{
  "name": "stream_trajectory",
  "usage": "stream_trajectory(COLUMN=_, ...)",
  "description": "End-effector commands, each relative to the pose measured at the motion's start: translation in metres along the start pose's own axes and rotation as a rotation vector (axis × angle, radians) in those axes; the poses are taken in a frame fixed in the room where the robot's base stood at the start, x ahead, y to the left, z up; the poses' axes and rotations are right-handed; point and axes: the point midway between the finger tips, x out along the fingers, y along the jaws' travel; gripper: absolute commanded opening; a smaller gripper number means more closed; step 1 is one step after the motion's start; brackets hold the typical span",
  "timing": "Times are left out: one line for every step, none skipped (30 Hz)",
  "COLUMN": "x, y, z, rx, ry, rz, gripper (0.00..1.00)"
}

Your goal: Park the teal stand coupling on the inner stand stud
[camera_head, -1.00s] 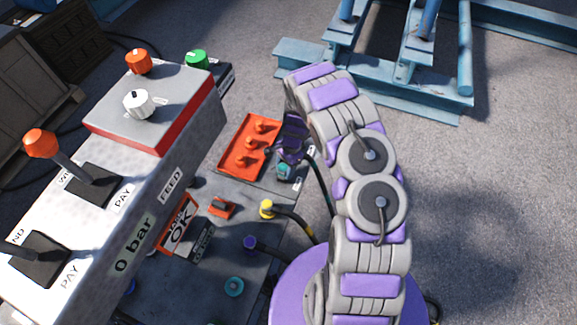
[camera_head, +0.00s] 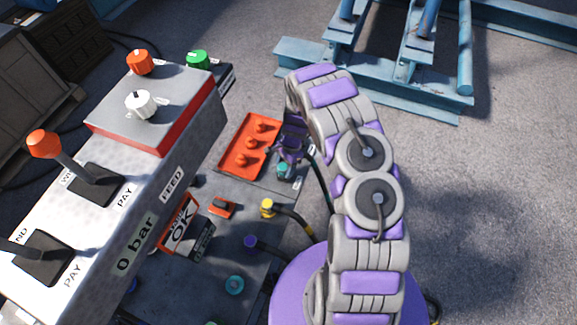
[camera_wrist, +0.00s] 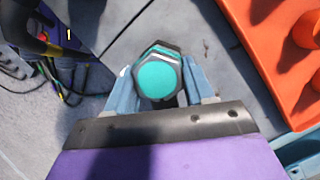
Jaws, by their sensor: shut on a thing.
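The teal coupling (camera_wrist: 158,78) faces the wrist camera between the two fingers of my gripper (camera_wrist: 160,84), which is shut on it. In the head view the teal coupling (camera_head: 283,169) is a small spot under my purple gripper (camera_head: 286,160). The orange stand (camera_wrist: 262,48) also shows at the right of the wrist view, apart from the coupling. I cannot tell whether the coupling touches the surface below.
The control console (camera_head: 150,180) with orange-tipped levers stands at the left. A yellow coupling (camera_head: 267,208) and a purple coupling (camera_head: 250,242) with hoses sit nearer on the grey panel. A dark hose (camera_head: 320,185) runs beside my gripper. A blue steel frame (camera_head: 400,95) stands behind.

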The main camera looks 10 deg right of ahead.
Motion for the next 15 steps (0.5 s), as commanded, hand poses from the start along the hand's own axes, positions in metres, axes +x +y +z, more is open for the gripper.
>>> stream_trajectory(x=0.0008, y=-0.0002, z=-0.0002, rx=0.0, ry=0.0, rz=0.0, gripper=0.0)
stream_trajectory(x=0.0013, y=-0.0002, z=-0.0004, rx=0.0, ry=0.0, rz=0.0, gripper=0.0)
stream_trajectory(x=0.002, y=-0.0002, z=-0.0006, rx=0.0, ry=0.0, rz=0.0, gripper=0.0)
stream_trajectory(x=0.0024, y=-0.0003, z=-0.0008, rx=0.0, ry=0.0, rz=0.0, gripper=0.0)
stream_trajectory(x=0.003, y=-0.0003, z=-0.0009, rx=0.0, ry=0.0, rz=0.0, gripper=0.0)
stream_trajectory(x=0.0036, y=-0.0003, z=-0.0012, rx=0.0, ry=0.0, rz=0.0, gripper=0.0)
stream_trajectory(x=0.0042, y=-0.0004, z=-0.0013, rx=0.0, ry=0.0, rz=0.0, gripper=0.0)
stream_trajectory(x=0.0046, y=-0.0004, z=-0.0015, rx=0.0, ry=0.0, rz=0.0, gripper=0.0)
stream_trajectory(x=0.0054, y=-0.0004, z=-0.0017, rx=0.0, ry=0.0, rz=0.0, gripper=0.0)
stream_trajectory(x=0.0058, y=-0.0004, z=-0.0018, rx=0.0, ry=0.0, rz=0.0, gripper=0.0)
stream_trajectory(x=0.0064, y=-0.0005, z=-0.002, rx=0.0, ry=0.0, rz=0.0, gripper=0.0)
stream_trajectory(x=0.0071, y=-0.0005, z=-0.0022, rx=0.0, ry=0.0, rz=0.0, gripper=0.0)
stream_trajectory(x=0.0076, y=-0.0004, z=-0.0023, rx=0.0, ry=0.0, rz=0.0, gripper=0.0)
stream_trajectory(x=0.0078, y=-0.0004, z=-0.0024, rx=0.0, ry=0.0, rz=0.0, gripper=0.54)
stream_trajectory(x=0.0075, y=-0.0004, z=-0.0024, rx=0.0, ry=0.0, rz=0.0, gripper=0.58)
